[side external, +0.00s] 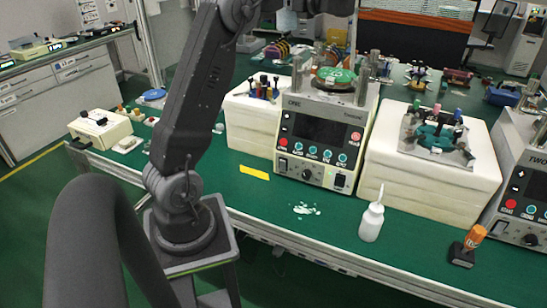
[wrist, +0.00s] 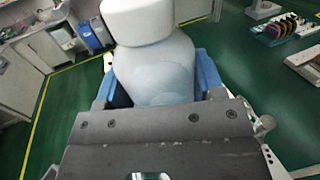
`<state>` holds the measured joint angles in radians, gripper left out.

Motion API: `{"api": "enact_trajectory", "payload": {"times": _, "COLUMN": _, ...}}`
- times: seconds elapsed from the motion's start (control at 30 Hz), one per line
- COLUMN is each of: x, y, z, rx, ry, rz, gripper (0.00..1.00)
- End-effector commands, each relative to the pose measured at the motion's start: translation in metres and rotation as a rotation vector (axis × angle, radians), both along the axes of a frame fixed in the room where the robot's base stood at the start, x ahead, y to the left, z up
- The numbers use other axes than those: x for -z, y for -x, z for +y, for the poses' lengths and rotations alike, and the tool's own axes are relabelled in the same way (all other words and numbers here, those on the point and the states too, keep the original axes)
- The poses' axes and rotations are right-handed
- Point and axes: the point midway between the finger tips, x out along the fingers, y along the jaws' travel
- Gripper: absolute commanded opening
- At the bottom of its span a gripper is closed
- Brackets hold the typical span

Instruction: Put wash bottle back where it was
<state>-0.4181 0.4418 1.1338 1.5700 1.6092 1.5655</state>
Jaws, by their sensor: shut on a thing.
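In the wrist view my gripper (wrist: 156,80) has its blue fingers shut on a white bottle (wrist: 160,62) with rounded shoulders and a wide white cap; the cap's top is cut off by the frame edge. No nozzle shows on the held bottle, so I cannot tell whether it is a wash bottle. In the side view a small white wash bottle (side external: 371,223) with a thin upward spout stands upright on the green bench top, near the front edge, with nothing touching it. My gripper is outside the side view; the arm rises out of its top edge.
White flakes (side external: 304,209) and a yellow strip (side external: 254,173) lie on the bench. Behind stand a lapping machine (side external: 317,139) and a white block (side external: 427,180) with fixtures. An orange-handled stamp (side external: 468,244) is at right. The bench front between flakes and bottle is clear.

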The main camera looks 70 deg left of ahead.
Motion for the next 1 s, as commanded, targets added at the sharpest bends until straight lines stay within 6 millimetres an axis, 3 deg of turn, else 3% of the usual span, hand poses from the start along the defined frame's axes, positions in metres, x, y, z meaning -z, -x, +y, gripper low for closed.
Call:
{"api": "enact_trajectory", "payload": {"times": 0.33, "x": -0.051, "y": 0.001, "z": -0.004, "rx": 0.007, "ry": -0.003, "rz": -0.004, "gripper": 0.29}}
{"api": "enact_trajectory", "payload": {"times": 0.77, "x": -0.067, "y": 0.021, "z": -0.081, "rx": 0.150, "ry": -0.001, "rz": -0.003, "gripper": 0.29}}
{"api": "enact_trajectory", "payload": {"times": 1.0, "x": -0.069, "y": 0.060, "z": -0.143, "rx": 0.293, "ry": -0.002, "rz": -0.005, "gripper": 0.29}}
